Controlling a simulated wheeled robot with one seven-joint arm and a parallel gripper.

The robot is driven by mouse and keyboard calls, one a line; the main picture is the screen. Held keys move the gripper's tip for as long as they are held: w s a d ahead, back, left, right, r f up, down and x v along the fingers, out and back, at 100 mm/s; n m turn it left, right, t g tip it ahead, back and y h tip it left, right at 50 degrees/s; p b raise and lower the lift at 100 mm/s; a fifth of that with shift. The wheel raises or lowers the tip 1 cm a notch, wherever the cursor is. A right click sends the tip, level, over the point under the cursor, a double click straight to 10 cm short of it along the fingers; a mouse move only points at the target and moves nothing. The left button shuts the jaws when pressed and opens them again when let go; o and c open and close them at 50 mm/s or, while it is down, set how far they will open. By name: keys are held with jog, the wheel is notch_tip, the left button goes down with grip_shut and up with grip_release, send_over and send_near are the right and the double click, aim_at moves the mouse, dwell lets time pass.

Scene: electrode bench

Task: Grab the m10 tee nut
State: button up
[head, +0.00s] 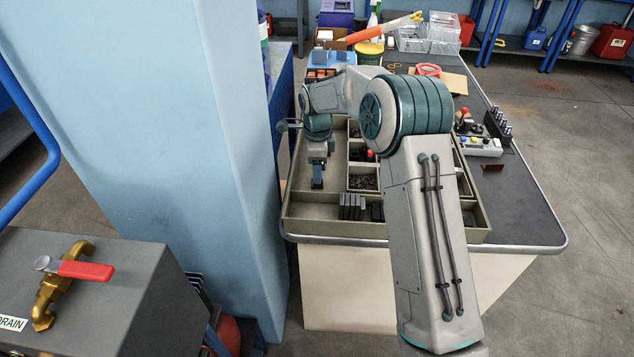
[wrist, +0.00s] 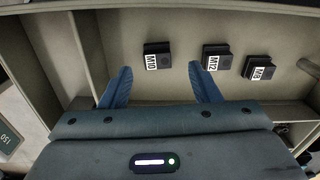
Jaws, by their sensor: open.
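The M10 tee nut (wrist: 158,56) is a small dark block with a white M10 label. It lies in a tray compartment in the wrist view, ahead of my gripper and between the lines of its two fingers. My gripper (wrist: 158,86) is open and empty, its blue fingers apart from the nut. In the head view my gripper (head: 317,178) hangs over the left compartment of the tray (head: 310,212). The M10 nut cannot be made out in the head view.
An M12 block (wrist: 216,58) and another labelled dark block (wrist: 258,68) lie right of the M10 nut. Compartment walls (wrist: 85,50) stand to the left. A blue column (head: 215,150) stands left of the bench.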

jog(key=shift+s+f, duration=0.15)
jog(key=shift+f, duration=1.8)
jog(key=c, duration=1.1)
jog(key=shift+r, duration=0.1)
